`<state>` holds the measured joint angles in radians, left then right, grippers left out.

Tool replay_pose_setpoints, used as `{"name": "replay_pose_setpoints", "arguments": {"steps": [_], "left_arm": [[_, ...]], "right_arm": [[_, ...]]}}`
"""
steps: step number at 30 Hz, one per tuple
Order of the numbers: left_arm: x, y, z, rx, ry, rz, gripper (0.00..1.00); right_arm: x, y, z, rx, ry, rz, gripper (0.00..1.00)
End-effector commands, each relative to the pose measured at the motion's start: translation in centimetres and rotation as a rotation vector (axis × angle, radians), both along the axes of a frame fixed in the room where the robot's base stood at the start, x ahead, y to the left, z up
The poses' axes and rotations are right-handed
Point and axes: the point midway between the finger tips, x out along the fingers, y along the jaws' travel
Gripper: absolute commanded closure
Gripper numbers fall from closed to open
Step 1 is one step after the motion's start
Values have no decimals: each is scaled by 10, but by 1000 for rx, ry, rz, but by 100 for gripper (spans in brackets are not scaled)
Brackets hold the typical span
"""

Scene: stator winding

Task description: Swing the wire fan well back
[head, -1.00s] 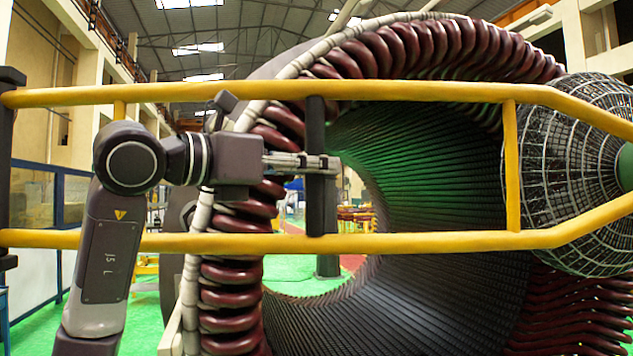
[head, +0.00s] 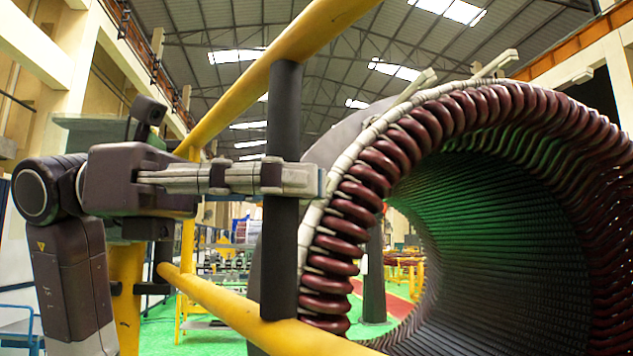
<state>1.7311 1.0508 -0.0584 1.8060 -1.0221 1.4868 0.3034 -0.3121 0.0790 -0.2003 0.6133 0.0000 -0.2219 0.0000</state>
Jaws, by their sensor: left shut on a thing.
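The wire fan's yellow swing frame (head: 225,301) crosses the view on a slant, its near end running off the top and bottom edges. A black upright bar (head: 280,250) joins its upper and lower rails. My left gripper (head: 290,178) is shut around this bar, with its fingers reaching in from the left. The round wire cage of the fan is out of the picture. My right gripper is not in view.
The stator, with dark red coil ends (head: 352,225) around its open bore (head: 480,220), fills the right side. A yellow post (head: 127,290) stands behind my left arm. Green floor (head: 210,340) shows beyond the frame.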

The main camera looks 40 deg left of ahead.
Motion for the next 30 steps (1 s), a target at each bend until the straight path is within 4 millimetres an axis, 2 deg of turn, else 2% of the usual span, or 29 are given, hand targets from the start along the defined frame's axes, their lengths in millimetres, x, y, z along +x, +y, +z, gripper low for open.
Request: {"name": "replay_pose_setpoints", "arguments": {"steps": [1, 7, 22, 23, 29, 30], "left_arm": [[3, 8, 7, -22, 1, 4, 100], [-13, 13, 6, -21, 3, -41, 100], [-21, 15, 5, -17, 4, -55, 100], [-21, 15, 5, -17, 4, -56, 84], [-22, 14, 4, -15, 2, -58, 62], [-22, 14, 4, -15, 2, -59, 61]], "right_arm": [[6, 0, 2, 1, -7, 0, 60], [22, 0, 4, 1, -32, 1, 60], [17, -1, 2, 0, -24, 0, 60], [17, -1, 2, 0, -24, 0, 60], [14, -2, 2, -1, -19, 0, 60], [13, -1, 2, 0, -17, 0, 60]]}}
